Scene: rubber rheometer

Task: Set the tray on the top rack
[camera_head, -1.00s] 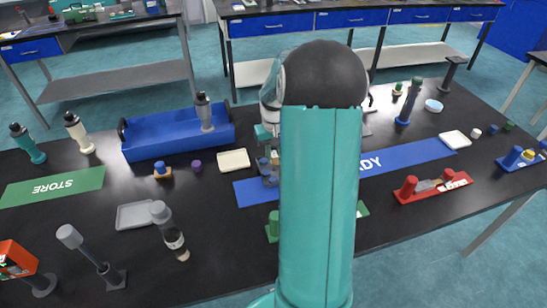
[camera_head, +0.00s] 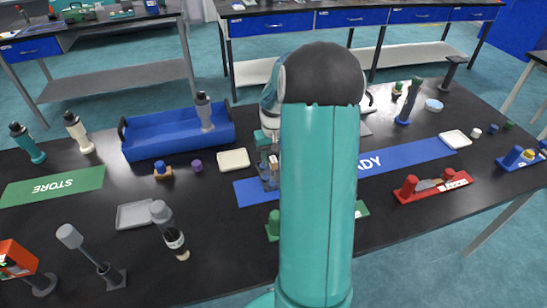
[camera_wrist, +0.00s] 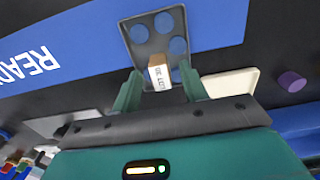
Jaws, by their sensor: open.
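In the wrist view, a grey holed plate (camera_wrist: 150,35) lies on the blue READY mat (camera_wrist: 215,22); blue shows through its round holes. A small brown-and-white labelled block (camera_wrist: 160,72) is at its near edge, between the fingers of my gripper (camera_wrist: 161,84). The fingers are apart, and I cannot tell if they touch the block. In the head view, the plate (camera_head: 266,182) is partly hidden by my arm. A shallow grey tray (camera_head: 134,216) lies front left, and a cream tray (camera_head: 233,160) lies left of my arm. I cannot make out a top rack.
A blue crate (camera_head: 160,150) stands behind, with a grey-capped bottle (camera_head: 204,112) in it. A red rack (camera_head: 433,188) and a white tray (camera_head: 455,139) are at right. The green STORE mat (camera_head: 85,183) is mostly clear.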

